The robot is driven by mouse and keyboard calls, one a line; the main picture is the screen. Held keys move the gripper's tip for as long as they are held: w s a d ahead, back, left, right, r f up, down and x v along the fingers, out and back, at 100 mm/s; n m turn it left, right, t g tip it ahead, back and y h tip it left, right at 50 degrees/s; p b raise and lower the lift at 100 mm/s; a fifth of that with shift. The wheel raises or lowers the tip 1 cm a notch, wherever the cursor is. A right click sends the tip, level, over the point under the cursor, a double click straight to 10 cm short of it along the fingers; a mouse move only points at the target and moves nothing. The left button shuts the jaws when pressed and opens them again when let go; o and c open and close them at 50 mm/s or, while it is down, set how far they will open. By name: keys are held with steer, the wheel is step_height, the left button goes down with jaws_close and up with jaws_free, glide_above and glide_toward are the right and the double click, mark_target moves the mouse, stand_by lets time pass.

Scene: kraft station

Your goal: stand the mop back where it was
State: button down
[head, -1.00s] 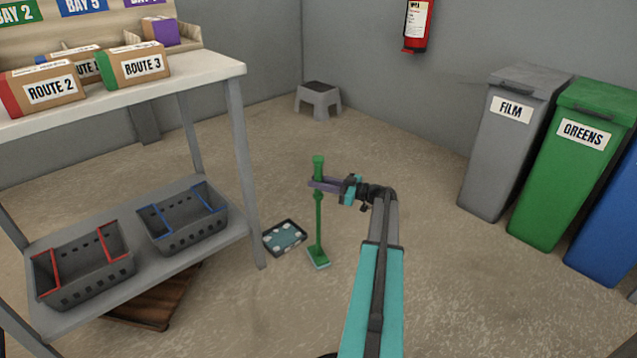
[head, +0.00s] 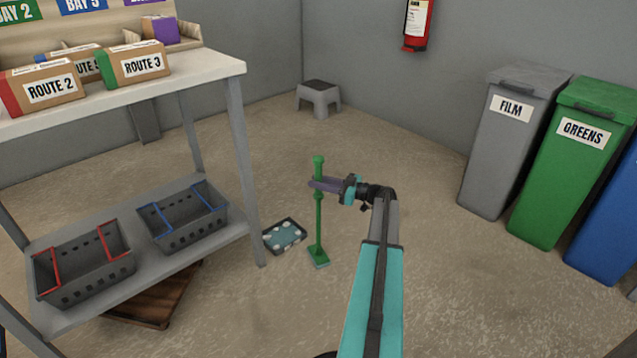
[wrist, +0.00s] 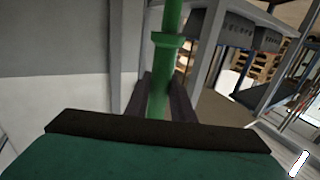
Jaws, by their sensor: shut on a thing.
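The green mop (head: 319,222) stands upright in the head view, with its flat head at floor level, right of a dark tray (head: 285,236). I cannot tell whether the mop head touches the floor. My gripper (head: 322,185) is shut on the upper part of the mop's handle, below its rounded top. In the wrist view the green handle (wrist: 160,85) runs up between the two dark fingers. The fingers hide part of the handle.
A grey shelf table (head: 240,150) with boxes and two baskets stands at the left. A wooden pallet (head: 155,300) lies under it. A grey stool (head: 318,100) stands by the back wall. Bins, including a green bin (head: 560,190), line the right. Floor right of the mop is clear.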

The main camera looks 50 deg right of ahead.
steer(key=c, duration=1.4)
jaws_free()
steer(key=shift+c, duration=0.2)
steer(key=shift+s+d+r+p, duration=0.1)
steer(key=shift+s+d+p, duration=0.2)
steer(key=shift+s, duration=0.35)
steer(key=p+v, duration=0.4)
steer(key=v, duration=0.8)
steer(key=shift+s, duration=0.15)
